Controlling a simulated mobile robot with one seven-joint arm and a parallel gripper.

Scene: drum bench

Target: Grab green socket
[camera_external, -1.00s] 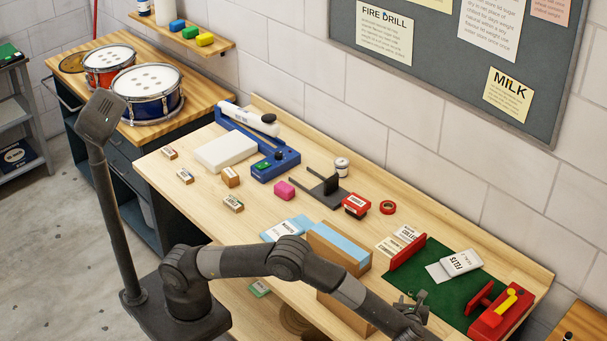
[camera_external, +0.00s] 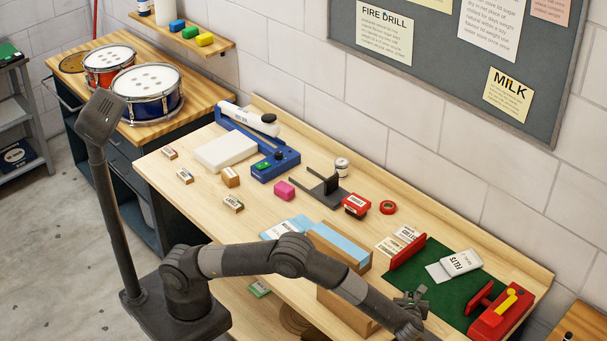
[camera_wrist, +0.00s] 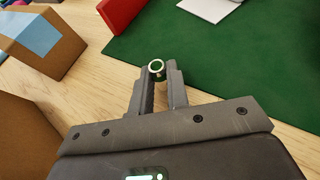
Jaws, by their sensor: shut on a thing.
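My gripper (camera_wrist: 158,88) is shut on a small socket (camera_wrist: 156,68), seen in the wrist view as a pale metal ring with a dark green middle at the fingertips. The fingers stand on either side of it. Behind it lies the edge where the green mat (camera_wrist: 230,70) meets the bare wood. In the external view my gripper (camera_external: 411,302) is at the lower right, over the front left corner of the mat (camera_external: 440,298). The socket is too small to make out there.
A cardboard box with a blue top (camera_external: 340,250) stands left of my gripper. A red vise (camera_external: 495,312) and a felts packet (camera_external: 460,263) are on the mat's right and far parts. A red upright plate (camera_external: 407,253) stands at its left edge.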

